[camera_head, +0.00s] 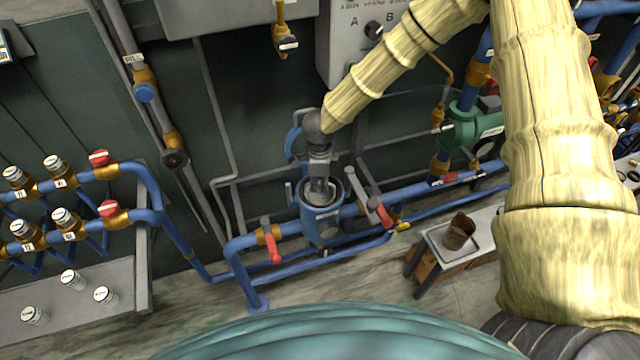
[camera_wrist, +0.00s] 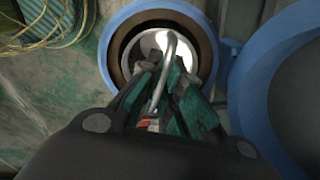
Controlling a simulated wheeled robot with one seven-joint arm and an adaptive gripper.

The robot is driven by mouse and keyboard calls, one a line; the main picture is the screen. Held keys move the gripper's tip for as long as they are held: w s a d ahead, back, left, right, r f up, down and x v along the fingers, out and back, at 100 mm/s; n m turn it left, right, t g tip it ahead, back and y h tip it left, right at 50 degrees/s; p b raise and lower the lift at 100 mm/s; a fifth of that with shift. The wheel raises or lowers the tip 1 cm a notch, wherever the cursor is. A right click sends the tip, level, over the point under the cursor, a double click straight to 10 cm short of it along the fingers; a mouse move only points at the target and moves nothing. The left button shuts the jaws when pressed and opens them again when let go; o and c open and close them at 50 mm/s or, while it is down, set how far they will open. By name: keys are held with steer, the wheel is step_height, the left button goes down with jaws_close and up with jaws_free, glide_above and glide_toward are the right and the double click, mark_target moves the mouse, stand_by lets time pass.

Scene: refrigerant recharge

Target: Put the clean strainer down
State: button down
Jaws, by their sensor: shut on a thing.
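The clean strainer (camera_wrist: 149,42) is a bright metal basket with a wire bail handle (camera_wrist: 171,45). In the wrist view it sits within the round opening of the blue strainer housing (camera_wrist: 118,35); how deep it sits cannot be told. My gripper (camera_wrist: 165,78) is shut on the bail handle, with its fingers over the opening. In the head view my gripper (camera_head: 319,188) points down into the housing (camera_head: 322,228), and its rim shows around the metal strainer (camera_head: 321,199). The strainer's lower part is hidden inside the housing.
A rusty brown strainer (camera_head: 460,232) stands on a tray (camera_head: 438,238) on a low stand at right. Red-handled valves (camera_head: 273,245) and blue pipes flank the housing. A blue-rimmed round dark part (camera_wrist: 262,85) lies beside the opening.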

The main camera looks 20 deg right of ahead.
steer(key=shift+f, duration=0.4)
steer(key=c, duration=1.6)
jaws_free()
steer(key=shift+f, duration=0.1)
step_height(320, 180, up, 12)
steer(key=shift+r+b, duration=0.15)
steer(key=shift+b, duration=1)
